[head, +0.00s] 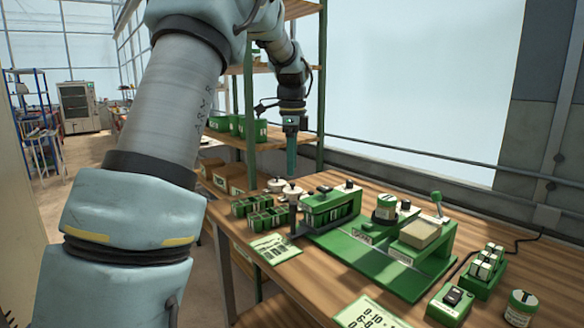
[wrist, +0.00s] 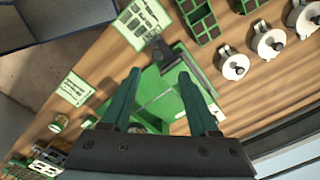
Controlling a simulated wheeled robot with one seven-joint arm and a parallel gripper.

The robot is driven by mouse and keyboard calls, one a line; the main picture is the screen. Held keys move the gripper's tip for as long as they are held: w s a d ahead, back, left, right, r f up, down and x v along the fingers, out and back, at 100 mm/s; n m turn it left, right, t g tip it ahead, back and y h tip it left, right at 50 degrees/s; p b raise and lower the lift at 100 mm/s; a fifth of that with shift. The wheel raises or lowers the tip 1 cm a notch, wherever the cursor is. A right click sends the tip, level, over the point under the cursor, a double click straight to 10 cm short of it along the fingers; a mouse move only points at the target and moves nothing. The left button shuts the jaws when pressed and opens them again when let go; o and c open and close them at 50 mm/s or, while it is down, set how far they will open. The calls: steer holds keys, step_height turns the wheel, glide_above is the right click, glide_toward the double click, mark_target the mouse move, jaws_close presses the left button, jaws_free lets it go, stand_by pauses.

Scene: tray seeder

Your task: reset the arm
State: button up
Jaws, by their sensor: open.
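My gripper (head: 291,152) hangs from my arm above the back left part of the wooden workbench in the head view. Its fingers point down. In the wrist view my gripper (wrist: 158,78) shows two green fingers spread apart with nothing between them. Below them is the green tray seeder (head: 375,250), which also shows in the wrist view (wrist: 160,88), partly hidden by the fingers. The gripper is clear of the bench and touches nothing that I can see.
Green seed trays (head: 262,212) and white-lidded pots (head: 291,192) stand at the bench's back left. Printed cards (head: 275,248) lie along the front edge. A small green box (head: 450,304) and a jar (head: 521,308) stand at right. A shelf rack (head: 249,120) rises behind the bench.

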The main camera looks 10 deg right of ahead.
steer(key=s+a+f+n, duration=0.7)
steer(key=s+a+n, duration=0.3)
steer(key=s+a+f+n+t, duration=0.1)
steer(key=s+a+f+n, duration=0.5)
steer(key=s+a+n, duration=0.4)
steer(key=shift+s+a+f+t, duration=0.3)
steer(key=shift+s+a+f, duration=0.05)
steer(key=shift+s+a, duration=0.2)
stand_by(1.5)
